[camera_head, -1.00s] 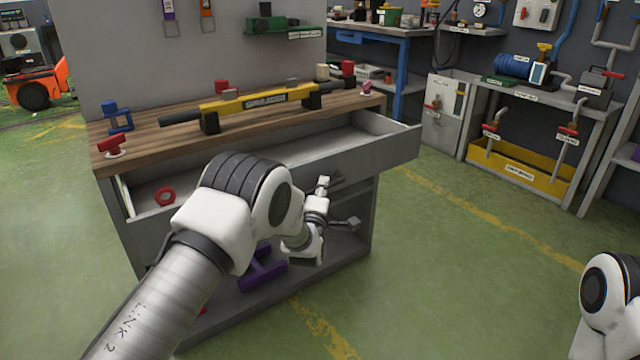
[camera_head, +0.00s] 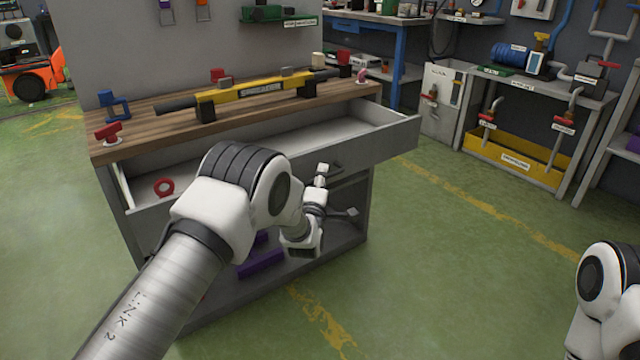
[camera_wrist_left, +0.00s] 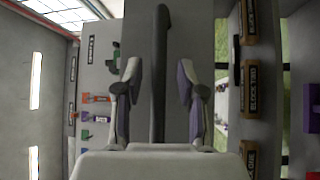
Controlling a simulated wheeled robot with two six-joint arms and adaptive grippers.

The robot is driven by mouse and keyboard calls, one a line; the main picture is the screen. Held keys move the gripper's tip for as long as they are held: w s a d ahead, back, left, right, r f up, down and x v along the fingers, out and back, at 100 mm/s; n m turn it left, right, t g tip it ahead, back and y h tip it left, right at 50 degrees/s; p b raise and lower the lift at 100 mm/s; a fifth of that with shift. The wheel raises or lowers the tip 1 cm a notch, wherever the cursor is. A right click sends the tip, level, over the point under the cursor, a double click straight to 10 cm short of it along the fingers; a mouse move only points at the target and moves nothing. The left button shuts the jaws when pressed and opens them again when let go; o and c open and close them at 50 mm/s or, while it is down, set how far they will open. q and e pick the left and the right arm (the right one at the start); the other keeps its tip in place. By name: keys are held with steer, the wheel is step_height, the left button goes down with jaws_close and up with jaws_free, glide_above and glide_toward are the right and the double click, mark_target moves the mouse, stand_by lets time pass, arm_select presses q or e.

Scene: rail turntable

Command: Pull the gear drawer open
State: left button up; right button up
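The gear drawer (camera_head: 385,145) is a grey drawer under the wooden top of the workbench. In the left wrist view, a dark bar, which looks like the drawer handle (camera_wrist_left: 160,60), runs between the two fingers of my left gripper (camera_wrist_left: 159,85). The fingers are spread, with a visible gap on each side of the bar. My right gripper is out of view; only part of that arm shows at the lower right.
The workbench (camera_head: 140,140) carries a yellow bar fixture (camera_head: 250,93), a blue bracket (camera_head: 114,104) and small red parts. Purple parts (camera_head: 262,262) lie on its lower shelf. The green floor (camera_head: 450,270) in front and to the right is clear.

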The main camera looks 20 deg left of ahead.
arm_select(q)
steer(key=s+d+f, duration=0.1)
steer(key=s, duration=1)
steer(key=shift+s+d+f, duration=0.15)
steer(key=shift+s+f, duration=0.15)
steer(key=shift+s, duration=0.1)
